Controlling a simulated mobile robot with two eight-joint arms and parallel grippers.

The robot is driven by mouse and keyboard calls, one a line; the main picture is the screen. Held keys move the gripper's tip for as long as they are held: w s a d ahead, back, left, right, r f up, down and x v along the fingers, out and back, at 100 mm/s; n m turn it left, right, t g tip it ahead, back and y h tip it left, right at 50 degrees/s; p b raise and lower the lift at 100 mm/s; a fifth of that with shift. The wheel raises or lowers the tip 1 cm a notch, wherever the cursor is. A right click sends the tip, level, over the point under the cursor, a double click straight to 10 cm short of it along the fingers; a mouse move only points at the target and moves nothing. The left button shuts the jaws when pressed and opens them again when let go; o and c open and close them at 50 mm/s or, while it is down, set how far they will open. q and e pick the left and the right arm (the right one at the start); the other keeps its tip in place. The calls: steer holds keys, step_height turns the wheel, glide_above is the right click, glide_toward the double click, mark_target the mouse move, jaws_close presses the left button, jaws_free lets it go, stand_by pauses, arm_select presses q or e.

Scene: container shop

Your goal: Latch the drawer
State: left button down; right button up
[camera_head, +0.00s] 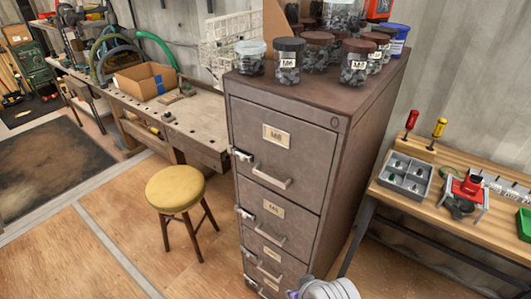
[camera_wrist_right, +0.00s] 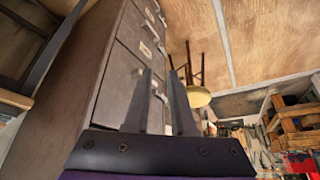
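A grey metal filing cabinet (camera_head: 275,112) stands in the middle of the head view, with several labelled drawers stacked in its front. The top drawer (camera_head: 310,165), the second drawer (camera_head: 300,219) and those below look flush with the front. Each has a bar handle; small pale latches, such as the top latch (camera_head: 241,154) and second latch (camera_head: 244,212), sit at the left edge. Whether any is fastened is too small to tell. My right gripper (camera_wrist_right: 160,74) is open and empty, its fingers pointing along the cabinet front (camera_wrist_right: 118,85). My left gripper is out of view.
Lidded jars (camera_head: 289,60) crowd the cabinet top. A yellow stool (camera_head: 175,188) stands left of the cabinet, before a workbench (camera_head: 190,118). A wooden bench (camera_head: 420,202) with a parts tray (camera_head: 408,172) stands close on the right. Floor before the stool is clear.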

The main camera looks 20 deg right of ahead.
steer(key=w+r+m+y, duration=0.1)
steer(key=w+r+m, duration=0.1)
steer(key=w+r, duration=0.1)
steer(key=w+a+r+m+t+y, duration=0.1)
steer(key=w+r+m, duration=0.1)
steer(key=w, duration=0.2)
steer(key=w+r+m+t+y, duration=0.1)
steer(key=w+r, duration=0.2)
steer(key=w, duration=0.1)
steer(key=shift+w+a+r+m, duration=0.2)
steer(key=shift+a+r+m, duration=0.1)
steer(key=shift+a+m, duration=0.1)
jaws_close()
steer(key=w+d+r+m+t+y, duration=0.1)
steer(key=w+d+r+m+t, duration=0.3)
steer(key=w+r+m, duration=0.3)
steer(key=w+r, duration=0.3)
steer(key=w, duration=0.3)
steer(key=shift+w+d+r+m, duration=0.15)
steer(key=shift+d+r+m, duration=0.1)
steer(key=shift+d+m, duration=0.15)
